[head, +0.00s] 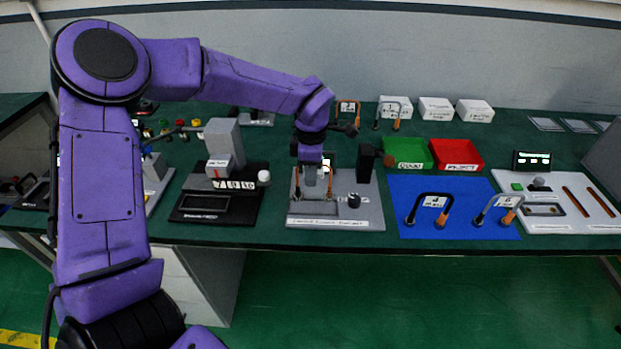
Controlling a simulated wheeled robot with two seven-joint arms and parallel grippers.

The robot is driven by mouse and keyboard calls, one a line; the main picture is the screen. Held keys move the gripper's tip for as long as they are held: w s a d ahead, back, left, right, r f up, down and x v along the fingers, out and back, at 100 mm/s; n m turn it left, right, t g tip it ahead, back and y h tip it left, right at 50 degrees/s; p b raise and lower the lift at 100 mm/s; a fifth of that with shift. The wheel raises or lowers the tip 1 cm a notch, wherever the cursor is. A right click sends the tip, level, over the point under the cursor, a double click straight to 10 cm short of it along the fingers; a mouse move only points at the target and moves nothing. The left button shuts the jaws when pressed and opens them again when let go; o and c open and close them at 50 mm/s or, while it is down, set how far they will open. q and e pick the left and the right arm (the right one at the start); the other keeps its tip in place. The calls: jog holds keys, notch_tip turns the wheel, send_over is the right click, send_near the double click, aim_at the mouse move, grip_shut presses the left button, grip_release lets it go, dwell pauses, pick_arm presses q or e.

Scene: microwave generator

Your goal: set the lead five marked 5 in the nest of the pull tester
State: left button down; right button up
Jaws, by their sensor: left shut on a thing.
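My left gripper (315,172) comes down from above over the pull tester (365,215), a grey plate with a front label, a black upright block and a dark knob. It is shut on a lead (329,190) with orange-brown ends, low over the nest at the plate's left part. My fingers cover most of the lead, and its number cannot be read. I cannot tell whether the lead touches the nest. My right gripper is not in view.
Two tagged leads (432,206) (499,207) lie on a blue mat (455,186) to the right. More leads (346,112) stand at the back. Green (411,153) and red (458,154) bins are behind the mat. A black-based device (215,207) stands left of the tester.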

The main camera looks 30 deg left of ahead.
pick_arm(q)
jog(key=shift+w+a+f, duration=0.1)
jog(key=shift+f, duration=0.9)
jog(key=shift+w+a+f, duration=0.1)
jog(key=shift+f, duration=0.85)
jog(key=shift+f, duration=0.1)
jog(key=c, duration=1.1)
grip_release()
notch_tip(320, 180, up, 12)
jog(key=shift+r+b, duration=0.2)
jog(key=shift+b, duration=0.15)
